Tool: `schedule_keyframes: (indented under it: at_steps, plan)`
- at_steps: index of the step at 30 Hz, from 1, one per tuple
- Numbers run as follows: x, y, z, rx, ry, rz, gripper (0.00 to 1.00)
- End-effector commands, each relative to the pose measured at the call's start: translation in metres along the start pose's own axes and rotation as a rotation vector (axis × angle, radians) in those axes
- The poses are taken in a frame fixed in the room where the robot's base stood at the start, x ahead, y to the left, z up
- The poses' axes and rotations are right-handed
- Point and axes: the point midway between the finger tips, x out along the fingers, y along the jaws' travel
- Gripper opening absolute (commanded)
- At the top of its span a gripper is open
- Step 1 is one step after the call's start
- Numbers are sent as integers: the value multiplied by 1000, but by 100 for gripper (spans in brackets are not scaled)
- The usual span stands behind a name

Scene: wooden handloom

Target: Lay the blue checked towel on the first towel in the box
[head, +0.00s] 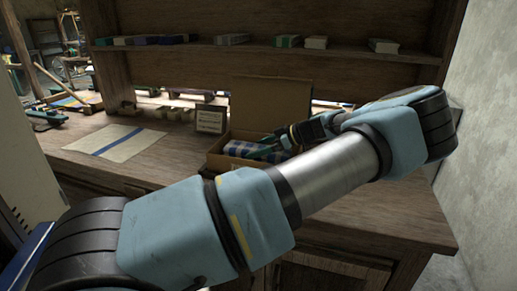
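An open cardboard box (221,163) stands on the wooden counter with its lid (270,104) raised at the back. A blue and white checked towel (243,149) shows at the box's left side, inside the walls. My gripper (264,150) reaches in over the box from the right, with its fingers at the towel's right end. The fingers are small and dark, and I cannot tell whether they are closed on the towel. My arm covers the box's right part. No other towel in the box can be made out.
A cream cloth with a blue stripe (116,143) lies flat on the counter at the left. A shelf (340,54) with several folded cloths runs above. A pale wall (487,150) bounds the right.

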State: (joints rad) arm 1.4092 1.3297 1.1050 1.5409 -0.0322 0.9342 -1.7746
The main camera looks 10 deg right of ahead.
Motion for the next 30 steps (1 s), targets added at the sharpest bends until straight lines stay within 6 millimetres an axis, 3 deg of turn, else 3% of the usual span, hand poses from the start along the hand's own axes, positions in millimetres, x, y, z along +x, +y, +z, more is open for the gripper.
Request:
schedule_keyframes:
  at_steps: [10,21,30]
  plan:
    - [-11,0,2,0,-1,2,100]
    - [-80,0,3,1,-1,3,100]
    - [-108,0,0,0,0,1,100]
